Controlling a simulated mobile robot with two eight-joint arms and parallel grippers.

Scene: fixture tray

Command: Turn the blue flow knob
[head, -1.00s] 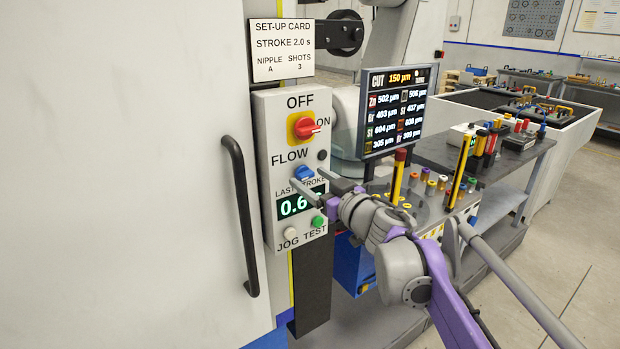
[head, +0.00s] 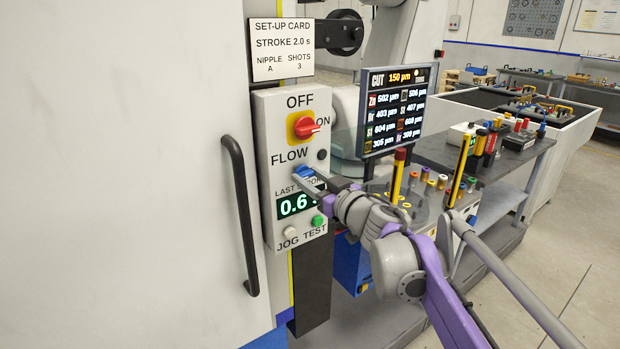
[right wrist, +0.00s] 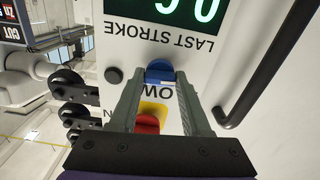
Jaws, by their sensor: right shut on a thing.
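The blue flow knob (head: 303,172) sits on the pale control panel (head: 266,215), below the word FLOW and above the lit display (head: 293,205). My right gripper (head: 310,179) reaches in from the right with its fingertips at the knob. In the right wrist view the knob (right wrist: 160,70) lies between the two fingertips, and the gripper is shut on it. The fingers and wrist cover part of the LAST STROKE label and the right end of the display, which reads 0.6 in part. My left gripper is not in view.
The red OFF/ON switch (head: 306,128) is above the knob. A black door handle (head: 240,215) is left of the panel. A screen (head: 395,108) stands to the right.

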